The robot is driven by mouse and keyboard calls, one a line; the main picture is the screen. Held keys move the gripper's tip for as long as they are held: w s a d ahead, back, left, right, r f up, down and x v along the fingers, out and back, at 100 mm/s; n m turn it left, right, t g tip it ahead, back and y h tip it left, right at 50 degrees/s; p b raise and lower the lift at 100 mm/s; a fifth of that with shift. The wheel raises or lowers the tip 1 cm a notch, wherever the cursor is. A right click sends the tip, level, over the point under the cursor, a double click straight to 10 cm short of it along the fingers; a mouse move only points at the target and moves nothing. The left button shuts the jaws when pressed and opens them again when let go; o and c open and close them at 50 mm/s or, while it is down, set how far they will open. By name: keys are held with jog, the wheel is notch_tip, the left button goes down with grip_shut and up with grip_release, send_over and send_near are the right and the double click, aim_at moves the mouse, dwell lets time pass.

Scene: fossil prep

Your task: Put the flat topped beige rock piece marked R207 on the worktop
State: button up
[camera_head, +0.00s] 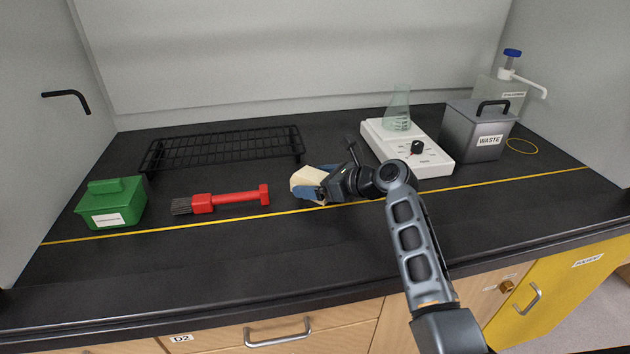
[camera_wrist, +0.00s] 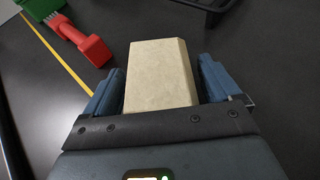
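The beige rock piece (camera_head: 307,178) is a pale block with a flat top face, at the middle of the black worktop (camera_head: 250,240), close to the yellow line. It fills much of the wrist view (camera_wrist: 158,75). I see no marking on the faces in view. My gripper (camera_head: 318,190) has its blue fingers on either side of the block, also in the wrist view (camera_wrist: 160,85). The left finger looks against it; a thin dark strip shows by the right one. Whether the fingers press on it is unclear. The block's underside is hidden, so its contact with the worktop is unclear.
A red brush (camera_head: 235,197) and a green box (camera_head: 111,205) are to the left. A black wire rack (camera_head: 220,147) is behind. A white plate device (camera_head: 430,158) with a flask (camera_head: 397,108) and a grey waste bin (camera_head: 478,132) are to the right. The front worktop strip is clear.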

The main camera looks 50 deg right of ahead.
jog(key=shift+o, duration=0.7)
jog(key=shift+s+d+r, duration=0.1)
jog(key=shift+s+r, duration=0.05)
jog(key=shift+s, duration=0.05)
jog(key=v, duration=1.1)
jog(key=shift+s+r, duration=0.2)
jog(key=shift+s, duration=0.1)
